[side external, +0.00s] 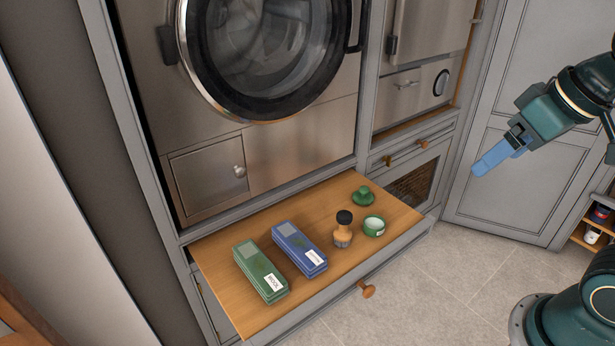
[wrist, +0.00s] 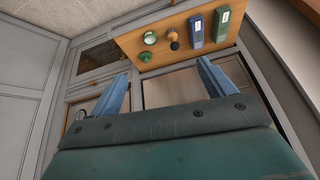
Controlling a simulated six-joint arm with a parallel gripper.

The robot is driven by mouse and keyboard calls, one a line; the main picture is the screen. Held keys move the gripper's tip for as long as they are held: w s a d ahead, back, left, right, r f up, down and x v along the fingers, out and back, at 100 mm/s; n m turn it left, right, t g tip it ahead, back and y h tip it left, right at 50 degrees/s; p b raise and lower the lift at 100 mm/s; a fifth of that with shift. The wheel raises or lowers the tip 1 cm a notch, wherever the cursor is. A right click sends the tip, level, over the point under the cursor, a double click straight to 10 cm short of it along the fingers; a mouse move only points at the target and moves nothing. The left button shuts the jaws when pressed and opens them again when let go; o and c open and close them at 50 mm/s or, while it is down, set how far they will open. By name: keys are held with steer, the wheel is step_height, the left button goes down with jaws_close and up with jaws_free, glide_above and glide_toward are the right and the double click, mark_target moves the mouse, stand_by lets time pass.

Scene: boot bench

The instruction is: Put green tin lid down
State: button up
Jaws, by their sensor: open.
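The green tin lid (side external: 363,196) lies on the wooden pull-out board, knob up, near its back right corner. It also shows in the wrist view (wrist: 146,57). The round green tin (side external: 374,227) stands open in front of the lid, apart from it. It appears in the wrist view (wrist: 150,38) beyond the lid. My gripper (side external: 482,167) is in the air to the right of the board, well away from the lid. In the wrist view its two blue fingers (wrist: 166,82) are spread, with nothing between them.
A brush with a dark knob (side external: 343,230) stands left of the tin. A blue box (side external: 299,249) and a green box (side external: 260,271) lie further left on the pull-out board (side external: 225,245). Steel appliances (side external: 300,140) rise behind it. The board's right back corner has some bare room.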

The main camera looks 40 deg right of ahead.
steer(key=shift+s+a+f+n, duration=0.1)
steer(key=shift+s+f+n, duration=0.25)
steer(key=shift+s, duration=0.35)
steer(key=shift+s+a+f+n, duration=0.1)
steer(key=shift+s+f+n, duration=0.2)
steer(key=shift+s, duration=0.35)
